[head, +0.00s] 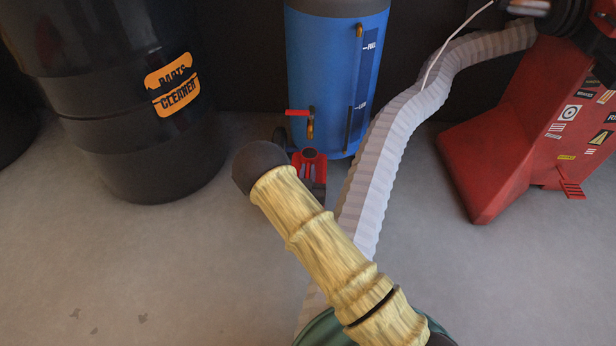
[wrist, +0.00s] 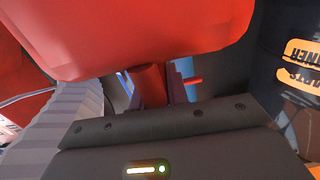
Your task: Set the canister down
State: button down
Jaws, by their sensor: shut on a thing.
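The canister (wrist: 155,35) is a large, smooth red body across the top of the wrist view, close to the camera. Its top edge is cut off by the frame. My gripper (wrist: 165,128) shows as a dark bar with screws just below it in that view. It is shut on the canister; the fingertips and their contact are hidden. What lies under the canister is not visible.
A black parts-cleaner drum (head: 130,130) is at left. A pale ribbed hose (head: 385,150) runs along the floor to a red lift (head: 500,145) at right. Grey floor is clear at lower left and lower right.

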jog(key=shift+w+d+b, duration=0.1)
jog(key=shift+w+b, duration=0.2)
jog(key=shift+w, duration=0.3)
jog(key=shift+w+f, duration=0.1)
jog(key=shift+f, duration=0.1)
notch_tip(320, 180, down, 3)
jog(key=b, duration=0.3)
jog(key=c, duration=1.4)
grip_release()
jog(key=shift+o, duration=0.2)
